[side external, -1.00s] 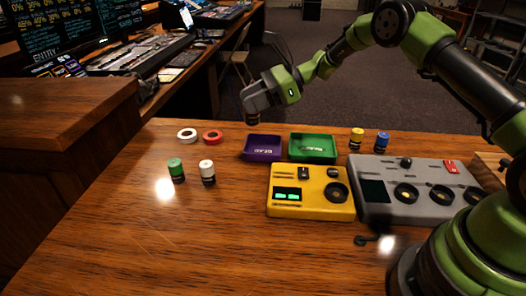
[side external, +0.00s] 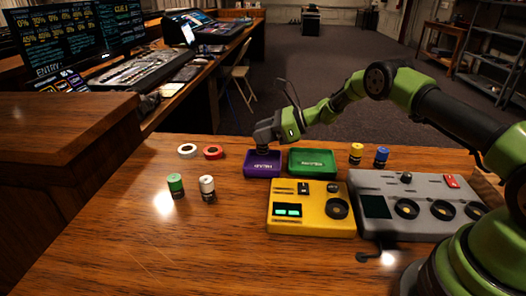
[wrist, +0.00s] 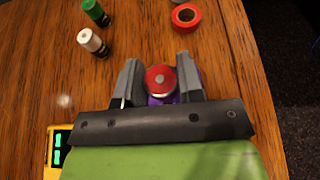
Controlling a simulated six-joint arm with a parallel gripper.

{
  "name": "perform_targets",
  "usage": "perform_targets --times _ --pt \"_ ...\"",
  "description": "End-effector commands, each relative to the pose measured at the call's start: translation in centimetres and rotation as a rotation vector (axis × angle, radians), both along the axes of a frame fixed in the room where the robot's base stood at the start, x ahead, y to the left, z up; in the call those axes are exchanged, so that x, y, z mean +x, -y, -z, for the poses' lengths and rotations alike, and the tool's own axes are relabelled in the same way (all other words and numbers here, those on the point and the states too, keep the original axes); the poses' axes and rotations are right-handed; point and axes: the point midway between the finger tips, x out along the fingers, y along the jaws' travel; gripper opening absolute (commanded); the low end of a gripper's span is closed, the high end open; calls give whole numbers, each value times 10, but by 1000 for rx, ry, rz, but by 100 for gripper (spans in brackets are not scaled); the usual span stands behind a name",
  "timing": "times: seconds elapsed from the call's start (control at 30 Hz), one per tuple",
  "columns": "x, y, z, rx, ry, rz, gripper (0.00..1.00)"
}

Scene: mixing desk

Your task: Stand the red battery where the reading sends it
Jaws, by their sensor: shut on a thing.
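The red battery (wrist: 160,79) shows its round red end between my gripper's fingers (wrist: 161,82) in the wrist view. My gripper is shut on it. In the side view my gripper (side external: 263,148) is low over the purple tray (side external: 262,171), and the battery is mostly hidden there. I cannot tell whether it touches the tray floor. A little of the purple tray (wrist: 197,90) shows behind the fingers. The green tray (side external: 312,166) stands just right of it, empty but for a label. The yellow meter (side external: 310,222) has a small display (side external: 287,210) lit with green marks too small to read.
Green (side external: 176,187) and white (side external: 207,189) batteries stand at the left. Yellow (side external: 356,154) and blue (side external: 381,157) ones stand behind the grey device (side external: 412,190). White (side external: 187,150) and red (side external: 213,152) tape rolls lie left of the trays. The front left desk is clear.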

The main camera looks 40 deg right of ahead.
Motion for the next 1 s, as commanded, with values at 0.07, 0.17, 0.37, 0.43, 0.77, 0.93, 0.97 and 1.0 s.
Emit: perform_targets --times 0.07,0.17,0.37,0.43,0.77,0.93,0.97,1.0 --pt "0 0 7 1 1 0 3" --pt "0 0 20 1 -1 -1 3" --pt "0 0 45 1 1 0 3" --pt "0 0 47 0 1 0 3" --pt "0 0 50 0 1 0 3" --pt "0 0 49 -1 1 0 60" --pt "0 0 49 -1 1 0 60" --pt "0 0 49 -1 1 0 60"
